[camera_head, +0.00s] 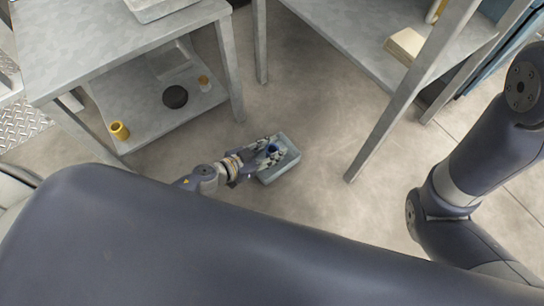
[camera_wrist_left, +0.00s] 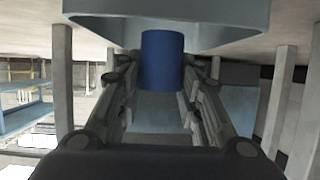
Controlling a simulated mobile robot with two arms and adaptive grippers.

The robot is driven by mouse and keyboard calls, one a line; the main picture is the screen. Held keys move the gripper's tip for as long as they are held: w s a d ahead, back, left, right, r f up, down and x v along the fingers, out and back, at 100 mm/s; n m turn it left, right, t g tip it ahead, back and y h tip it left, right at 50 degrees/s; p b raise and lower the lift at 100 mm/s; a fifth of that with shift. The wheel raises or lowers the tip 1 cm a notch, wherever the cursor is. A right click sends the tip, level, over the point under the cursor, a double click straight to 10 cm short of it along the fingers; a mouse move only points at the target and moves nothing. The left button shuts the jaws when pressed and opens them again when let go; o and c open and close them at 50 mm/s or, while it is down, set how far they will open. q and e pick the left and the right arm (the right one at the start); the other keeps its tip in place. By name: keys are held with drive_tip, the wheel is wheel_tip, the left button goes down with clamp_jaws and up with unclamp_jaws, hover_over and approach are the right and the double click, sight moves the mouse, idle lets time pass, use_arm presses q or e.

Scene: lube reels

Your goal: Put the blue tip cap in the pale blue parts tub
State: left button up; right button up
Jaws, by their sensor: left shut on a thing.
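The blue tip cap (camera_head: 272,149) is a small dark blue cylinder. It shows plainly in the left wrist view (camera_wrist_left: 162,62). My left gripper (camera_head: 268,151) is shut on it, with one finger on each side of it. The pale blue parts tub (camera_head: 283,171) stands on the floor, and the gripper's fingers and the cap overlap its opening in the head view. The tub's wall also shows at the top of the left wrist view (camera_wrist_left: 220,32). How high the cap is above the tub's bottom is hard to tell. My right gripper is out of view.
A grey metal table (camera_head: 100,45) stands at the left. Its lower shelf (camera_head: 140,120) holds a yellow cup (camera_head: 119,130), a black disc (camera_head: 175,97) and a small bottle (camera_head: 205,84). Another table's leg (camera_head: 385,130) stands right of the tub. Bare floor (camera_head: 320,120) lies between.

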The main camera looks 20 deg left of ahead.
use_arm(q)
drive_tip(key=shift+f+b, duration=1.55)
drive_tip(key=shift+f, duration=0.2)
drive_tip(key=shift+f, duration=0.1)
drive_tip(key=shift+f, duration=0.15)
drive_tip(key=o, duration=0.9)
